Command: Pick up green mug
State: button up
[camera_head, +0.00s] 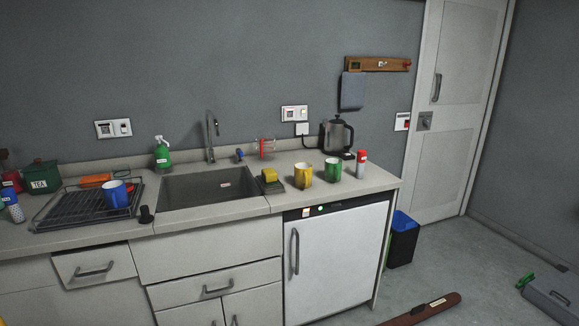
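A green mug (333,170) stands upright on the counter to the right of the sink, near the counter's front edge. A yellow mug (303,176) stands close to its left, and a small red and white can or bottle (361,162) stands to its right. The dark kettle (337,136) is behind the green mug. My gripper does not show in this view.
The counter (280,215) holds the sink (208,188), a dish rack (80,206) with a blue mug (116,193), and a yellow sponge (269,175). A bin (403,240) stands right of the white fridge (335,262). A brown object (425,311) and a grey case (550,296) lie on the floor.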

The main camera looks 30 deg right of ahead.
aim_at(333, 165)
jog(key=i, duration=1.9)
jog(key=i+z, duration=0.25)
jog(key=z, duration=0.15)
jog(key=i+j+z, duration=0.1)
jog(key=z, duration=0.35)
jog(key=i+j+z, duration=0.25)
jog(key=z, duration=1.55)
jog(key=i+j, duration=0.05)
